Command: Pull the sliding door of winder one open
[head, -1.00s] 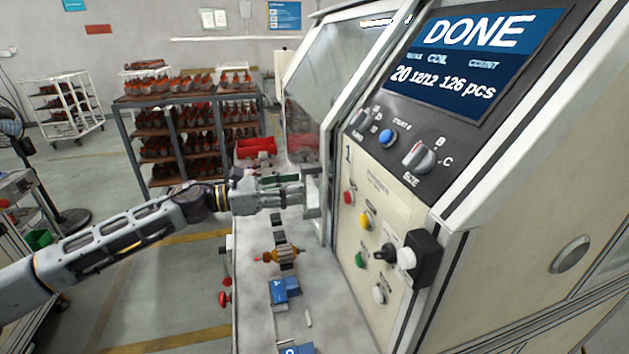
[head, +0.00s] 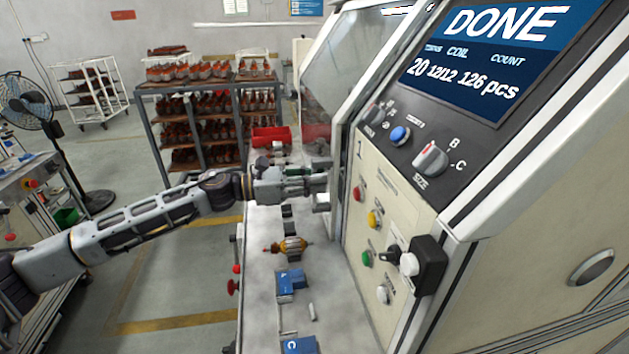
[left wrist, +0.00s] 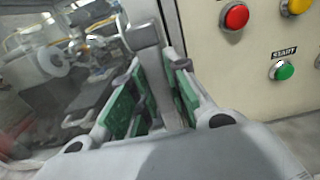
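Winder one (head: 375,190) stands at the right, marked 1, its screen reading DONE. Its sliding door (head: 337,60) is a clear panel in a pale frame, across the winding bay. The grey door handle (head: 322,203) is low on the door's near edge. My left gripper (head: 318,182) is at the handle. In the left wrist view, the green-padded fingers (left wrist: 153,85) stand on both sides of the grey handle bar (left wrist: 148,42), with some gap showing; whether a pad touches is unclear. Winding parts show blurred through the door. My right gripper is not in view.
Below the gripper, the ledge (head: 262,325) carries an armature (head: 290,247), blue blocks (head: 290,283) and small parts. Buttons and a black switch (head: 428,262) project from the panel. A rack of armatures (head: 200,110) stands behind; a fan (head: 28,108) is at left.

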